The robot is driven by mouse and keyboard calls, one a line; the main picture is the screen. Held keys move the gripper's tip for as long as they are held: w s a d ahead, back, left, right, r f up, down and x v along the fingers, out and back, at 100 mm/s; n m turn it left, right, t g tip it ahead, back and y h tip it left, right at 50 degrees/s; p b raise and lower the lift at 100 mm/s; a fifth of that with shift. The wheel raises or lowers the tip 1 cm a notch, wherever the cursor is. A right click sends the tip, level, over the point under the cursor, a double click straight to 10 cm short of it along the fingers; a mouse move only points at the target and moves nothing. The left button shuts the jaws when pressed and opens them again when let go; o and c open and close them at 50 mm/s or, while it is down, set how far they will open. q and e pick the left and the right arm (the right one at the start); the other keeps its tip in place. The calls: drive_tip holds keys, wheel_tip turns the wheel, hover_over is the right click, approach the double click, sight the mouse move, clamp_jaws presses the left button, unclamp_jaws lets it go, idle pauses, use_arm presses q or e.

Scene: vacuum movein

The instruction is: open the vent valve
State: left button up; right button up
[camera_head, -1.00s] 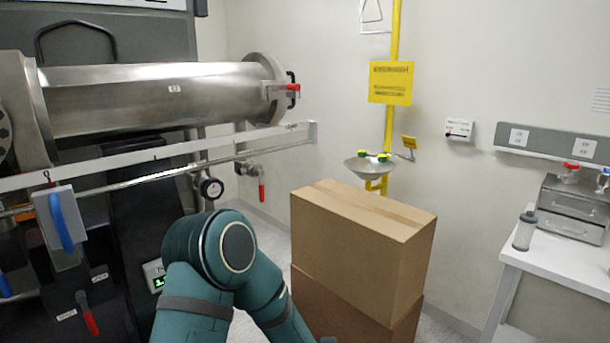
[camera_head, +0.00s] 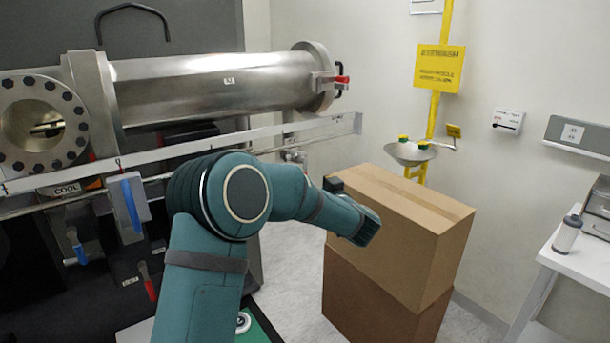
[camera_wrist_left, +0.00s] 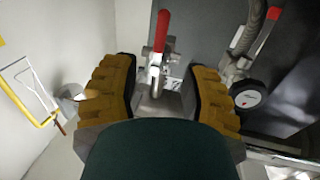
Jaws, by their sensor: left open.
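A pipe valve with a red lever handle (camera_wrist_left: 162,30) stands ahead of my left gripper (camera_wrist_left: 162,72) in the left wrist view. The grey lower part of the lever and the valve body show between the two fingers. The fingers are open, with yellow-brown ridged pads, one on each side of the lever. I see no clear contact. In the head view, the metal valve body (camera_head: 295,156) shows just above my left arm, and the arm hides its handle. The left fingers are not clear in the head view. My right gripper is out of view.
A pressure gauge (camera_wrist_left: 249,95) sits close to the right finger. Two stacked cardboard boxes (camera_head: 400,230) stand right of my arm. A steel cylinder (camera_head: 215,85) and a rail (camera_head: 250,135) lie above it. An eyewash bowl (camera_head: 412,154) is on the wall behind.

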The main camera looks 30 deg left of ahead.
use_arm(q)
drive_tip(key=x, duration=0.7)
drive_tip(key=shift+w+a, duration=0.2)
drive_tip(key=shift+a, duration=0.05)
clamp_jaws()
